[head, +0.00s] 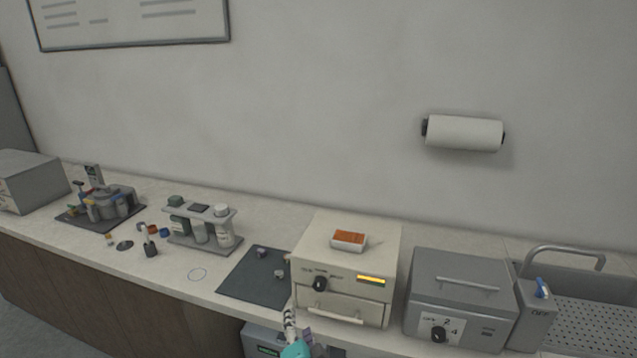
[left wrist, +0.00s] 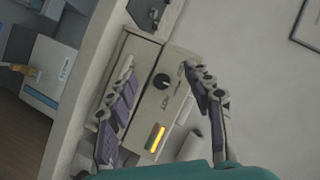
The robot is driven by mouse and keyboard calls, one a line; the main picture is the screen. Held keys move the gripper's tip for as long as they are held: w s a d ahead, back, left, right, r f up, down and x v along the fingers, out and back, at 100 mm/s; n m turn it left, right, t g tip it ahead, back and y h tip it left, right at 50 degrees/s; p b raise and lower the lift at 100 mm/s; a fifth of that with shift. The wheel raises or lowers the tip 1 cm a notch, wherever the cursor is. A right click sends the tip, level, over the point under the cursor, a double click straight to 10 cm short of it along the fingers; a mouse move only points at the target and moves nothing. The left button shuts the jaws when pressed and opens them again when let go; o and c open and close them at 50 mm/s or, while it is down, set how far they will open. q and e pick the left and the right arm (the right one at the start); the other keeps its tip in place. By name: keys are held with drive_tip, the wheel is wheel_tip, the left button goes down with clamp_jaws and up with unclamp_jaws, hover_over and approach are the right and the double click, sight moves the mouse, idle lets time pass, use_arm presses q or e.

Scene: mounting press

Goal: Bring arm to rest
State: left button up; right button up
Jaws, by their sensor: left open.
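My left gripper (head: 297,328) is at the bottom of the head view, low in front of the cream mounting press (head: 348,250). Part of my teal wrist shows below it. In the left wrist view my left gripper (left wrist: 160,75) has its two purple-padded fingers spread wide with nothing between them. The press front, with a black knob and a lit yellow display, shows behind the fingers, tilted in that view. My right gripper is in neither view.
An orange-and-white box (head: 349,240) lies on the press. A dark mat (head: 245,285) lies left of it, a grey unit (head: 455,285) and sink (head: 590,320) right. A bottle rack (head: 203,237) stands farther left. A paper roll (head: 464,133) hangs on the wall.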

use_arm(q)
drive_tip(key=s+a+f+n+g+y, duration=0.1)
drive_tip(key=s+a+n+g, duration=0.15)
drive_tip(key=a, duration=0.35)
drive_tip(key=s+a+f+n+g, duration=0.2)
drive_tip(key=s+a+n, duration=0.2)
drive_tip(key=a, duration=0.3)
drive_tip(key=s+n+g+h, duration=0.2)
drive_tip(key=s+n+g, duration=0.1)
drive_tip(key=s, duration=0.6)
drive_tip(key=shift+s+a+f+n+h, duration=0.15)
drive_tip(key=shift+a+f+n+h, duration=0.2)
drive_tip(key=shift+f+n+h, duration=0.1)
idle(5.3)
